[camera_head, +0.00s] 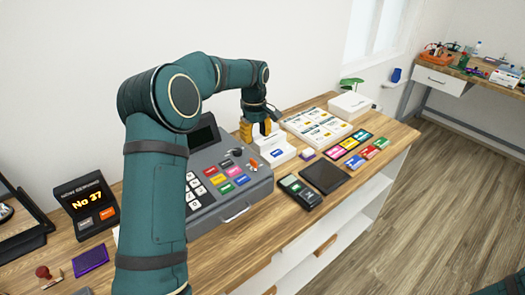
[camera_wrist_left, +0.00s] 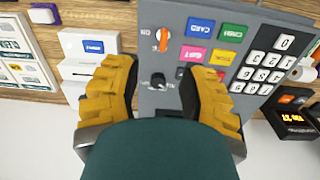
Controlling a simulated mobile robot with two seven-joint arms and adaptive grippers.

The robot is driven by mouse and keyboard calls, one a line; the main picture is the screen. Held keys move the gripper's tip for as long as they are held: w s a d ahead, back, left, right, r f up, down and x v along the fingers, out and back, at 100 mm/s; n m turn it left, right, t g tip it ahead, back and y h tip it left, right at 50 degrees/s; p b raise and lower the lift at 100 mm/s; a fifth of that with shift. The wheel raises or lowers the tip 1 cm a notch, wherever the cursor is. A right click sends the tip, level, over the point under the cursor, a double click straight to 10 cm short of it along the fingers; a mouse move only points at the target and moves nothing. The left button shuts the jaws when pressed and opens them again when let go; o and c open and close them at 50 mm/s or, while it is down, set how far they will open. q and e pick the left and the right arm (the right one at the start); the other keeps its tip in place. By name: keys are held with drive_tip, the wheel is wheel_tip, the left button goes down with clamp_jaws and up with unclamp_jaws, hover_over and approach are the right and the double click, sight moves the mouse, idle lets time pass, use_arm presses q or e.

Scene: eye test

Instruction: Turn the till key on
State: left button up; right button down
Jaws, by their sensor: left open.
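The grey till (camera_head: 208,157) stands on the wooden counter, partly hidden behind my left arm. On its key panel an orange key (camera_head: 253,164) sits in a round pale lock; it also shows in the left wrist view (camera_wrist_left: 163,38). A black knob (camera_wrist_left: 158,80) sits beside it on the same panel. My left gripper (camera_head: 256,129) is above the till's far right part, its yellow fingers apart and empty. In the left wrist view the black knob appears between the fingers (camera_wrist_left: 161,75), and the orange key just beyond their tips. No contact is visible. My right gripper is not in view.
White boxes (camera_head: 275,153) stand close to the till's right side. A card terminal (camera_head: 299,190) and a dark pad (camera_head: 325,176) lie right of the till. A number display (camera_head: 88,205) stands at left. Bare counter (camera_head: 262,232) lies in front.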

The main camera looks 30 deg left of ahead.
sight(253, 161)
use_arm(q)
drive_tip(key=shift+n, duration=0.4)
drive_tip(key=f, duration=0.7)
drive_tip(key=a+f, duration=0.1)
drive_tip(key=f, duration=0.3)
drive_tip(key=shift+f, duration=0.3)
drive_tip(key=shift+s, duration=0.1)
clamp_jaws()
